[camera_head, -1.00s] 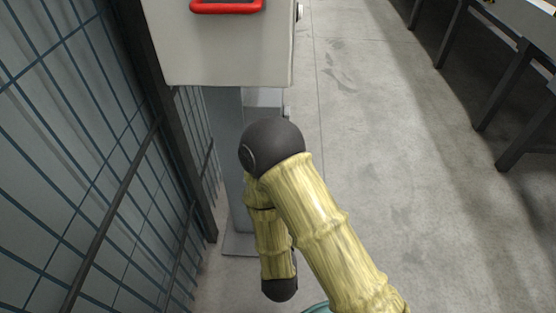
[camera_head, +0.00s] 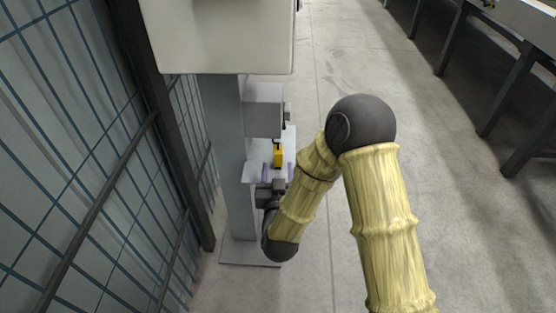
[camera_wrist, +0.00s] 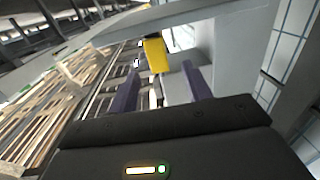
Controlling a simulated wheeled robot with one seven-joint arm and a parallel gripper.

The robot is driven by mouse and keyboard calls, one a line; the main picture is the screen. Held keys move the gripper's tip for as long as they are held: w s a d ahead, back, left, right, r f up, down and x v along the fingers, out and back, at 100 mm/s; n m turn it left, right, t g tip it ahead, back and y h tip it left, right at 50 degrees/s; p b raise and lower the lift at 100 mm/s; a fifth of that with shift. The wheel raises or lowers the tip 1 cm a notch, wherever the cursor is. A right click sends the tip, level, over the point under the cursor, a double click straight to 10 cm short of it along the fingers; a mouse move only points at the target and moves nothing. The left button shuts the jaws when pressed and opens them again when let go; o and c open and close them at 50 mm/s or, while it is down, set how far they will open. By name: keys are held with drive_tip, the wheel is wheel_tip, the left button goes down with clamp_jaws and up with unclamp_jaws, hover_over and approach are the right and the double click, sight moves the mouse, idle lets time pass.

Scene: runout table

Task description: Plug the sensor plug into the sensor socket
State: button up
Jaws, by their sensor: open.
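A yellow block, which I take for the sensor plug (camera_head: 278,155), is at the small light shelf on the grey post. It also shows in the wrist view (camera_wrist: 156,54), upper middle. My gripper (camera_head: 277,173) is open, its two purple fingers apart and pointing toward the yellow block. In the wrist view my gripper (camera_wrist: 161,70) has the block ahead of and between the fingertips, with no visible contact. I cannot make out the sensor socket for certain; a grey box (camera_head: 263,118) on the post stands just beyond the block.
The grey post (camera_head: 226,150) carries a large pale cabinet (camera_head: 220,38) above my gripper. A dark-framed mesh fence (camera_head: 75,150) runs close on the left. Bare floor (camera_head: 330,60) lies open to the right, with a dark-legged table (camera_head: 520,30) at the far right.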

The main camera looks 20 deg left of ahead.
sight(278, 159)
drive_tip(key=shift+x, duration=0.9)
drive_tip(key=shift+w, duration=0.1)
drive_tip(key=b+x, duration=0.1)
drive_tip(key=x, duration=0.1)
drive_tip(key=b+x, duration=0.1)
drive_tip(key=x, duration=0.1)
drive_tip(key=shift+w+d+f+b, duration=0.1)
drive_tip(key=shift+f+b, duration=0.15)
drive_tip(key=shift+b, duration=0.1)
drive_tip(key=shift+w+a+r, duration=0.15)
drive_tip(key=shift+w+a, duration=0.05)
drive_tip(key=shift+w, duration=0.2)
clamp_jaws()
